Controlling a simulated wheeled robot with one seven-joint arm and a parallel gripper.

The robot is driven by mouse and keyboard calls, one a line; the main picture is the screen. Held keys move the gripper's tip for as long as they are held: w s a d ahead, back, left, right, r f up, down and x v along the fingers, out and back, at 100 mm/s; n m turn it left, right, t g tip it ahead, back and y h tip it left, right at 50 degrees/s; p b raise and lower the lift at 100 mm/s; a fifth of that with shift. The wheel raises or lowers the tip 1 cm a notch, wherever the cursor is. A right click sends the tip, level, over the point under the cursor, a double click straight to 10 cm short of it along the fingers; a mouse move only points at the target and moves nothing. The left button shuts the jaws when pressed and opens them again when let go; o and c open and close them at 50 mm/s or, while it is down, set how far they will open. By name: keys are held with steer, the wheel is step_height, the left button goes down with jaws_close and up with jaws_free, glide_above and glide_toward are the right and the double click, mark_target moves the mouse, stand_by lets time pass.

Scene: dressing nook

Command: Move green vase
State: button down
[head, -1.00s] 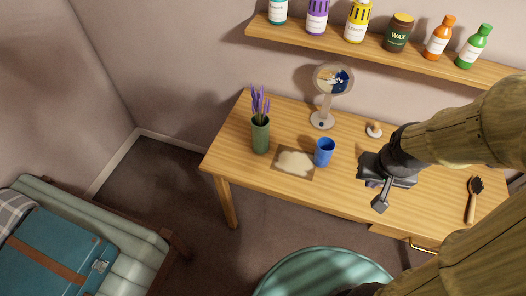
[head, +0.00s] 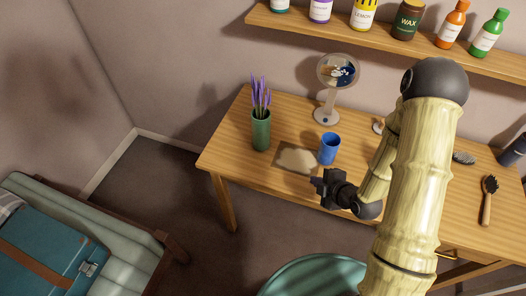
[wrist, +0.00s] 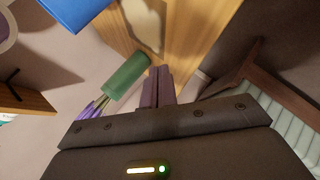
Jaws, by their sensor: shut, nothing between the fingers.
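The green vase (head: 261,131) stands upright on the left part of the wooden table and holds purple flowers (head: 261,95). It also shows in the wrist view (wrist: 126,77), with the flowers at its lower left. My gripper (head: 316,187) is near the table's front edge, to the right of the vase and lower in the picture, apart from it. In the wrist view its fingers (wrist: 158,86) are together with nothing between them.
A round mirror (head: 337,71) stands behind. A brush (head: 488,200) lies at the right. A shelf (head: 390,43) with several bottles hangs above. A teal stool (head: 318,277) is in front.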

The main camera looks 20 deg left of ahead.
steer(key=s+a+f+n+t+y+b, duration=0.3)
steer(key=s+a+f+n+t+y, duration=0.1)
steer(key=s+n+y, duration=0.1)
steer(key=shift+s+a+t+y+b, duration=0.4)
steer(key=shift+s+y, duration=0.2)
steer(key=shift+s, duration=0.25)
